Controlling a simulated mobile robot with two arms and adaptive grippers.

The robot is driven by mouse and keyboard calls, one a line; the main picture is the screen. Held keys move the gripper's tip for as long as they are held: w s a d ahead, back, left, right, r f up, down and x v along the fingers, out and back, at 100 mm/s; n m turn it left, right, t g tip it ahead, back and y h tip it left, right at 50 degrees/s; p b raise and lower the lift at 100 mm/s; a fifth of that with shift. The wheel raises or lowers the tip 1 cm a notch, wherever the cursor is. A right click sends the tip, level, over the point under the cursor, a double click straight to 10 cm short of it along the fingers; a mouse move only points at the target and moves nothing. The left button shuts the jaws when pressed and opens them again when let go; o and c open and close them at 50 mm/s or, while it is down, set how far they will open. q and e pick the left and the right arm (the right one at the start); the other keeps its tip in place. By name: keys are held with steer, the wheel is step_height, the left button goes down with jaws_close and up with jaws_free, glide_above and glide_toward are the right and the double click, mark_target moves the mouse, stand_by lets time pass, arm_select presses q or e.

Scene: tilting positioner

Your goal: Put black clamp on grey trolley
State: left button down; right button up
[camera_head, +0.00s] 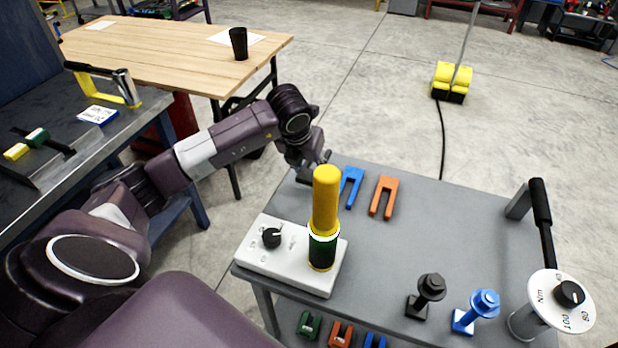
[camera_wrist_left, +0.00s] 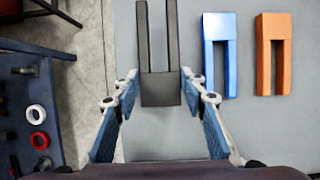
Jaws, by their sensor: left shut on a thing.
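The black clamp (camera_wrist_left: 160,88) is a two-pronged fork; in the left wrist view its base sits between the fingers of my left gripper (camera_wrist_left: 160,92), which is shut on it. The prongs point away from the gripper. In the head view my left gripper (camera_head: 318,160) is at the far left edge of the grey trolley (camera_head: 390,235), partly near the yellow handle, and the clamp is hard to make out there. The clamp is over the trolley top, left of a blue clamp (camera_wrist_left: 218,55); I cannot tell whether it touches the surface. My right gripper is not in view.
An orange clamp (camera_head: 383,197) lies right of the blue one. A yellow-and-green upright tool (camera_head: 325,210) on a white box (camera_head: 290,262) stands close in front of my left gripper. Black (camera_head: 431,288) and blue (camera_head: 485,303) knobbed pieces stand in front. The trolley's middle is clear.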

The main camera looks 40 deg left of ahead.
arm_select(q)
steer(key=shift+f, duration=0.3)
step_height(320, 180, down, 4)
steer(key=shift+r+p, duration=0.2)
steer(key=shift+p, duration=0.2)
steer(key=c, duration=1.2)
jaws_free()
steer(key=shift+f, duration=0.1)
steer(key=shift+c, duration=0.2)
steer(key=shift+s, duration=0.1)
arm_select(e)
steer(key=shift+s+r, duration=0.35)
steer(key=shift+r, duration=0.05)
arm_select(q)
steer(key=shift+r, duration=0.45)
steer(key=b+v, duration=0.2)
steer(key=v, duration=0.9)
steer(key=shift+s+d, duration=0.1)
steer(key=shift+s, duration=0.15)
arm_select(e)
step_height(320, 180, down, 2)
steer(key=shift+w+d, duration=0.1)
